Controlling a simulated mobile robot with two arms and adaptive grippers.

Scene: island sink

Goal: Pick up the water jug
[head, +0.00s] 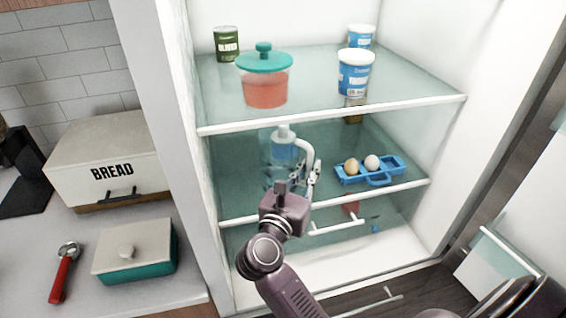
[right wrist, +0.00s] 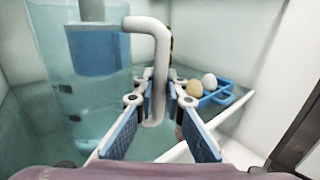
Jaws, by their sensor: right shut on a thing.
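The water jug (head: 284,152) stands on the fridge's middle glass shelf at its left side. It is a clear, bluish jug with a white top and a white curved handle (head: 308,152) on its right. In the right wrist view the jug (right wrist: 95,90) fills the left, and its white handle (right wrist: 158,55) passes down between the fingers. My right gripper (head: 304,181) is shut on the handle, and its blue finger pads also show in the right wrist view (right wrist: 166,92). The jug's lower part is partly hidden by my gripper. My left gripper is not in view.
A blue egg tray (head: 380,178) with two eggs is right of the jug. The upper shelf (head: 410,102) above holds a teal-lidded container (head: 265,90), a green can (head: 227,45) and two blue tubs. The fridge's left wall (head: 180,150) is close by. A bread box (head: 105,160) is outside, left.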

